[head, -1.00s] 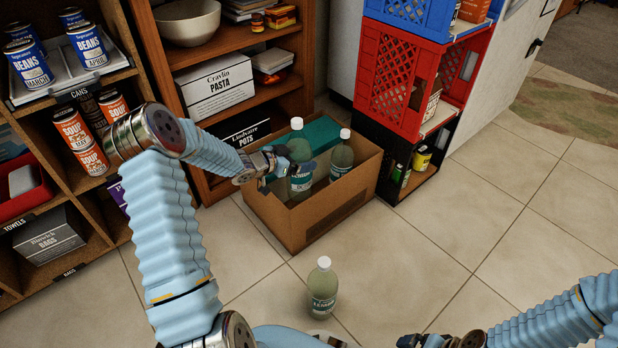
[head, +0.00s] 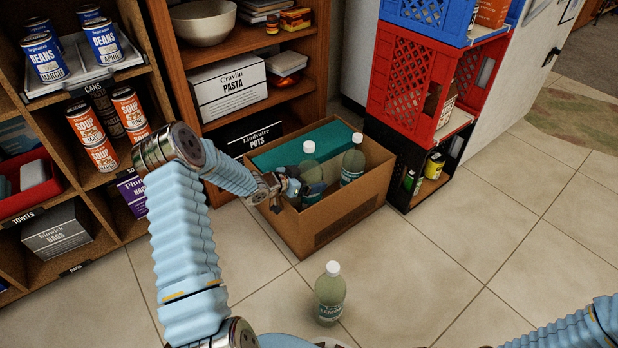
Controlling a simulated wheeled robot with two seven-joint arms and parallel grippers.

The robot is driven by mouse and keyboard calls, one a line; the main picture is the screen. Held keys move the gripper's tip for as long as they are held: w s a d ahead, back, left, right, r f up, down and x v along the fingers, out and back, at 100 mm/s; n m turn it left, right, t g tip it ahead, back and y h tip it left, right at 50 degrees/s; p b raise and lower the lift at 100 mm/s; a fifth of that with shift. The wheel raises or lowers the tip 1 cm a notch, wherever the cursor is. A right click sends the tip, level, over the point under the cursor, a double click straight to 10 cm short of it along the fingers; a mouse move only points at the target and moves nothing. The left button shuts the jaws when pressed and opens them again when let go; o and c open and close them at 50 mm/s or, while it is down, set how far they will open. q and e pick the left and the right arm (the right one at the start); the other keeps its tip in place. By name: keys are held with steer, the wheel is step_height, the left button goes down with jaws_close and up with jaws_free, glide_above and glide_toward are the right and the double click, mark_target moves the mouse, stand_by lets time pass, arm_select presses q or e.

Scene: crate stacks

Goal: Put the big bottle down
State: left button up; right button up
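The big bottle (head: 312,177), pale green with a white cap and a teal label, stands roughly upright inside the open cardboard box (head: 345,212), its lower part hidden by the front wall. My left gripper (head: 292,187) reaches in from the left over the box's edge and is at the bottle's side, seemingly shut on it. The far finger is hidden, and I cannot see whether the bottle's base touches the box floor. My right gripper is out of view; only part of my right arm shows at the lower right.
A similar bottle (head: 352,162) stands in the box to the right, beside a teal item (head: 300,146). Another bottle (head: 329,294) stands on the floor in front. Stacked crates (head: 408,88) rise to the right of the box, shelves (head: 186,95) behind and left. Floor at right is clear.

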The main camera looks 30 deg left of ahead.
arm_select(q)
steer(key=shift+w+f+b, duration=0.1)
steer(key=shift+f+b, duration=0.25)
steer(key=shift+f, duration=0.05)
steer(key=o, duration=1.7)
steer(key=shift+f, duration=0.1)
steer(key=shift+r, duration=0.3)
steer(key=shift+r+p, duration=0.55)
steer(key=shift+p, duration=0.15)
steer(key=p+v, duration=0.2)
steer(key=v, duration=1)
steer(key=shift+f, duration=0.15)
